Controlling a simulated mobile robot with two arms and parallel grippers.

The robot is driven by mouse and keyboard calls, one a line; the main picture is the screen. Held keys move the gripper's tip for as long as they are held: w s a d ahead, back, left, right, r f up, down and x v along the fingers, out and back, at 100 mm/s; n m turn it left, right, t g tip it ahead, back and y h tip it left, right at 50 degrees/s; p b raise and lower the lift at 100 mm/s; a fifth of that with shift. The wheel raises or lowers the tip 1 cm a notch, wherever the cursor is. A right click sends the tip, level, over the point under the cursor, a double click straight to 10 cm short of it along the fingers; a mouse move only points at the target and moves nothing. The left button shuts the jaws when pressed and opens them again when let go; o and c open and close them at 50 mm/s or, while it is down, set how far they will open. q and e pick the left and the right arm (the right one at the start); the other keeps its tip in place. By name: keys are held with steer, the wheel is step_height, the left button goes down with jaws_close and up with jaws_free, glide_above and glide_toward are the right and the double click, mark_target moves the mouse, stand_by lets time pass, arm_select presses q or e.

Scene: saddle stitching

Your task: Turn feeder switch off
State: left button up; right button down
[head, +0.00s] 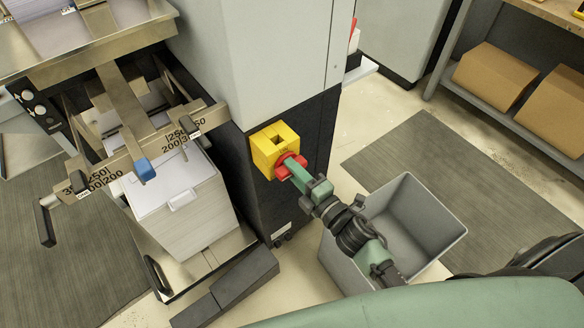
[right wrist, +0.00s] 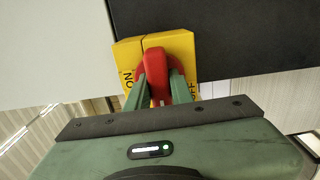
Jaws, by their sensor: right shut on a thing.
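The feeder switch is a yellow box (head: 273,143) with a red rotary knob (head: 284,169), mounted on the dark lower side of the machine. My right gripper (head: 294,172) reaches it from the lower right and is shut on the red knob. In the right wrist view, the red knob (right wrist: 156,68) stands between the two green fingers (right wrist: 158,92), its handle running up and down the picture. The yellow box (right wrist: 128,52) shows behind it, with "ON" at the left and part of "OFF" at the right. My left gripper is not in view.
A grey open bin (head: 412,215) stands below my right forearm. A paper stack (head: 185,215) sits in the feeder at left, under metal guide bars with a blue knob (head: 144,170). Shelves with cardboard boxes (head: 492,77) stand at the far right. A dark mat (head: 440,170) lies on the floor.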

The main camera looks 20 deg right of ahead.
steer(key=c, duration=1.2)
jaws_free()
steer(key=shift+c, duration=0.2)
steer(key=shift+s, duration=0.15)
steer(key=shift+s+d+f, duration=0.15)
steer(key=shift+s, duration=0.15)
steer(key=b+v, duration=0.1)
steer(key=v, duration=0.6)
steer(key=shift+b, duration=0.35)
